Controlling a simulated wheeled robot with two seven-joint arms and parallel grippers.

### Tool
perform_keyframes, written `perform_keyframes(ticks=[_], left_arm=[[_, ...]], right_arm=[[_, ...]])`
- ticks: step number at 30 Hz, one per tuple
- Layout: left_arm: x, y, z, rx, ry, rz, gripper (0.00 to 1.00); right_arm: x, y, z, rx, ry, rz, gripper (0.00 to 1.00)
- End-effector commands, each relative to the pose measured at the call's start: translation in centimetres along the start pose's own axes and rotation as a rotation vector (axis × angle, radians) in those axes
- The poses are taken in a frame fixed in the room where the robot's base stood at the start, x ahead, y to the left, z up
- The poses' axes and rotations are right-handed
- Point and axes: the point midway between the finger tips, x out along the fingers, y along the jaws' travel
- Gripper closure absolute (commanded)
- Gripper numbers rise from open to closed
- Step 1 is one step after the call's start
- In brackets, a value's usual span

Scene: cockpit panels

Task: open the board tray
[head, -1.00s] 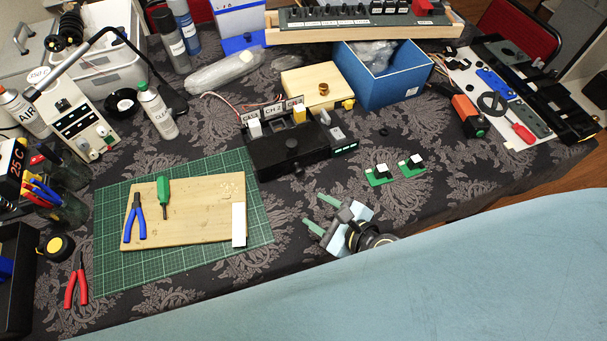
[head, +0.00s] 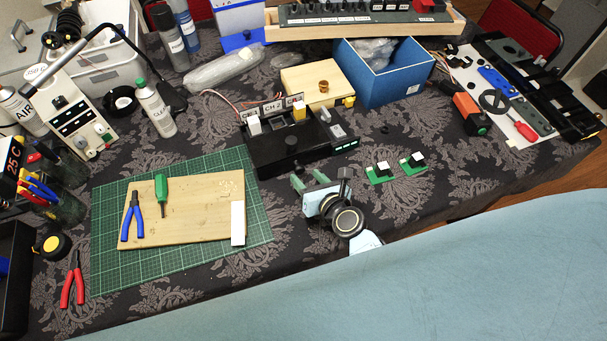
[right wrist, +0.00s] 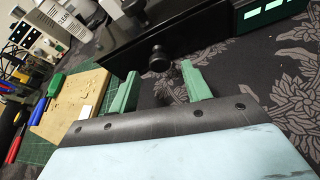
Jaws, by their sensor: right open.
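A black box (head: 270,155) with white CH labels stands mid-table in the head view. The board tray seems to be its front, and a round black knob (right wrist: 160,60) sticks out from that dark front face (right wrist: 125,45) in the right wrist view. The front looks flush with the box. My right gripper (head: 309,180) is just in front of the box, with its green fingers pointing at it. In the right wrist view, the gripper (right wrist: 158,88) is open and empty. The knob lies ahead of the gap between the fingertips, seemingly untouched. My left gripper is not in view.
A green mat (head: 105,250) with a wooden board (head: 190,225) and tools lies left. Two small green boards (head: 379,174) (head: 413,164) lie right of the gripper. A blue bin (head: 385,80) and wooden box (head: 305,75) stand behind. Cloth in front is clear.

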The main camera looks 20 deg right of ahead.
Motion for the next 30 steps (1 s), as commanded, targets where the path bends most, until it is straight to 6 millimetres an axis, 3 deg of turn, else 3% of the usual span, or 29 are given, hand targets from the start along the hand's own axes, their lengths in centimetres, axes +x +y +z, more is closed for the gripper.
perform_keyframes(ticks=[6, 17, 27, 30], left_arm=[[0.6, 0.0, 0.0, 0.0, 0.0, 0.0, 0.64], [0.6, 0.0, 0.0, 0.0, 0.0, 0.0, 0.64], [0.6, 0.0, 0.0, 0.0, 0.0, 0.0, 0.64], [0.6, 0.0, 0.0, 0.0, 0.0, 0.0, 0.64]], right_arm=[[2.4, 0.0, -0.1, -0.002, 0.0, 0.0, 0.52], [2.7, 0.0, 0.0, -0.002, 0.0, 0.0, 0.52], [2.7, 0.0, 0.0, -0.002, 0.0, 0.0, 0.96], [2.7, 0.0, 0.0, -0.002, 0.0, 0.0, 1.0]])
